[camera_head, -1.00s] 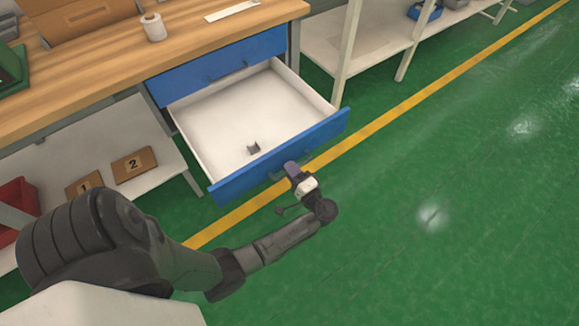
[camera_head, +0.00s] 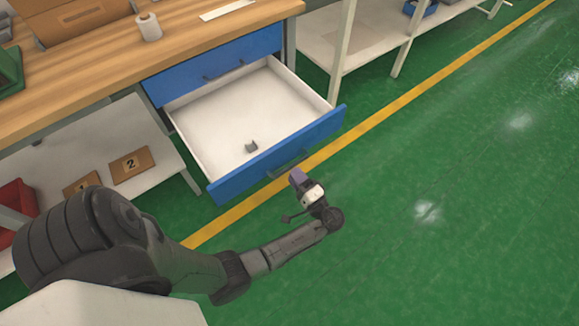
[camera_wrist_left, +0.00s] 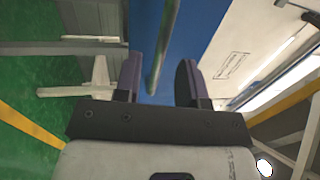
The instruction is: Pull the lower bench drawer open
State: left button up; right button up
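The lower bench drawer (camera_head: 240,112) is pulled well out, its white inside showing. Its blue front (camera_head: 230,182) carries a bar handle (camera_head: 288,163), which also shows as a grey bar in the left wrist view (camera_wrist_left: 159,50). My right gripper is not in view.
The shut upper drawer (camera_head: 215,68) sits under the wooden benchtop (camera_head: 85,80). A small grey piece (camera_head: 251,146) lies in the open drawer. A white shelf (camera_head: 325,55) stands beside the bench. Green floor (camera_head: 440,180) is free to the right.

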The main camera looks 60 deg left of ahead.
pick_arm(q)
jog(key=v, duration=0.9)
jog(key=shift+d+p, duration=0.4)
jog(key=shift+p, duration=0.05)
jog(key=shift+w, duration=0.1)
